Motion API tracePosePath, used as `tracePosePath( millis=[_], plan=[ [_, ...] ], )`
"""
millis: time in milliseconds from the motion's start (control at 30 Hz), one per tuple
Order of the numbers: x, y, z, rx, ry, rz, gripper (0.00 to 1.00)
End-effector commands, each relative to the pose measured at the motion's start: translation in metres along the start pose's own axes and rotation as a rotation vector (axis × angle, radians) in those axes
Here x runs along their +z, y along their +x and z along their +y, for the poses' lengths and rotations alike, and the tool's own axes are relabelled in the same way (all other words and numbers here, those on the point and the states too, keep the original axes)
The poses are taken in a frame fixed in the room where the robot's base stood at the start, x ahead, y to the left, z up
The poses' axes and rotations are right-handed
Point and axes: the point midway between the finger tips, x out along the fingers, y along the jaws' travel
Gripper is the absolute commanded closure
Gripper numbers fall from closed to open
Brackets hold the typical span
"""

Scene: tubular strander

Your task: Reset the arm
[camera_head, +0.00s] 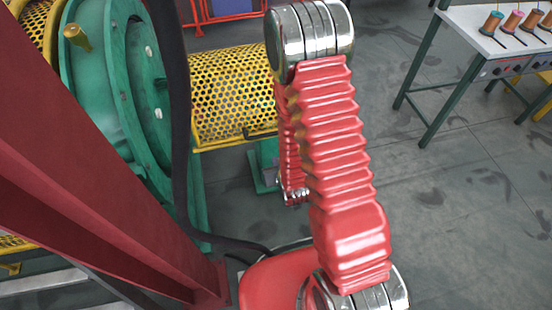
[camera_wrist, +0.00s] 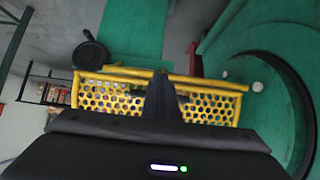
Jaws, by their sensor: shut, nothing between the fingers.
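My arm (camera_head: 335,140), in red ribbed sleeves with silver joints, rises from the red base at the bottom of the head view. It bends at a silver elbow (camera_head: 312,30), and a second red section hangs down behind it. My gripper is not clearly visible in the head view. In the wrist view my gripper (camera_wrist: 160,82) shows as dark fingers together in the middle, shut and empty. Behind the fingers is a yellow perforated guard (camera_wrist: 105,98); the gap between them cannot be judged.
A green round machine housing (camera_head: 105,90) and a yellow mesh cylinder (camera_head: 232,95) stand left of my arm. A dark red beam (camera_head: 90,150) and a black cable (camera_head: 180,130) are close on the left. A workbench (camera_head: 478,22) with several spools stands right. Floor between is clear.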

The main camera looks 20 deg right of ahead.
Motion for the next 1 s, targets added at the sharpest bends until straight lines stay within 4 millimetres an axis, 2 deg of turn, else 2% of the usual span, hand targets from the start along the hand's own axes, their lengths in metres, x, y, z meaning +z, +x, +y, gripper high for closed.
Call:
tracePosePath(
  millis=[467,633,833,1000],
  plan=[
    [0.003,0.0,0.0,0.0,-0.001,-0.015,1.0],
    [0.03,-0.002,0.0,-0.001,-0.002,-0.12,1.0],
    [0.082,-0.014,-0.001,-0.002,-0.006,-0.345,1.0],
    [0.097,-0.033,-0.002,-0.006,-0.009,-0.494,1.0]
  ],
)
